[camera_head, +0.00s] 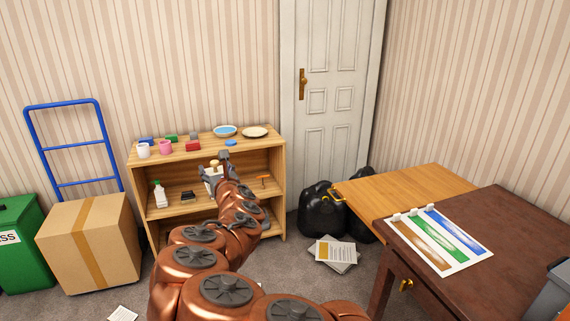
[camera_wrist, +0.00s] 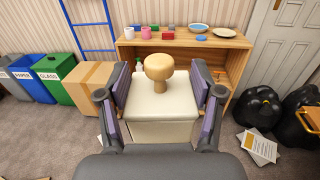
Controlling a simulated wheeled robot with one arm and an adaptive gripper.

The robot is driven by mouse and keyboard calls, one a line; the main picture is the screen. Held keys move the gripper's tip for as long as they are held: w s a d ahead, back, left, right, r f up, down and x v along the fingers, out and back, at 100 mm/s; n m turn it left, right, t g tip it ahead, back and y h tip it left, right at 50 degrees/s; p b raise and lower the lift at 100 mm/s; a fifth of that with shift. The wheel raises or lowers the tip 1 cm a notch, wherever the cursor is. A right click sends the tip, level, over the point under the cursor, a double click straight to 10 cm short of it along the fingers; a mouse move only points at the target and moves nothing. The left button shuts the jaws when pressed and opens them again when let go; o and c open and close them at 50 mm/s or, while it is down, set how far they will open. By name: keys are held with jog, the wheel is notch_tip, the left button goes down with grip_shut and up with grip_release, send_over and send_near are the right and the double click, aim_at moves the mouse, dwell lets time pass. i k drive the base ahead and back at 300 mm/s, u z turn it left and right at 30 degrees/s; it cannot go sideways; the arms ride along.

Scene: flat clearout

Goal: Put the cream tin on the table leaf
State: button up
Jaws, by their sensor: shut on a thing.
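The cream tin (camera_wrist: 158,112) has square pale sides and a round wooden knob on top. It fills the space between the purple pads of my gripper (camera_wrist: 160,88), which is shut on it. In the head view the tin (camera_head: 209,180) shows small and partly hidden behind my gripper (camera_head: 217,172), in front of the shelf unit. The tin looks upright. The table leaf (camera_head: 415,186) is a light wood panel at the right, beside the dark brown table (camera_head: 510,205). Its visible top is bare, and my gripper is well to its left.
The wooden shelf unit (camera_head: 278,180) carries cups, a bowl, a plate and small blocks. Black bags (camera_head: 318,212) and papers (camera_head: 337,252) lie on the floor between it and the leaf. A colour-striped sheet (camera_head: 440,240) lies on the dark table. A cardboard box (camera_head: 88,245) stands left.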

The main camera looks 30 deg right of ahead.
aim_at(387, 194)
jog(key=u, duration=0.25)
jog(key=i, duration=1.5)
jog(key=z, duration=0.45)
jog(key=i, duration=1.2)
jog(key=z, duration=1.4)
jog(key=i, duration=0.5)
jog(key=z, duration=0.4)
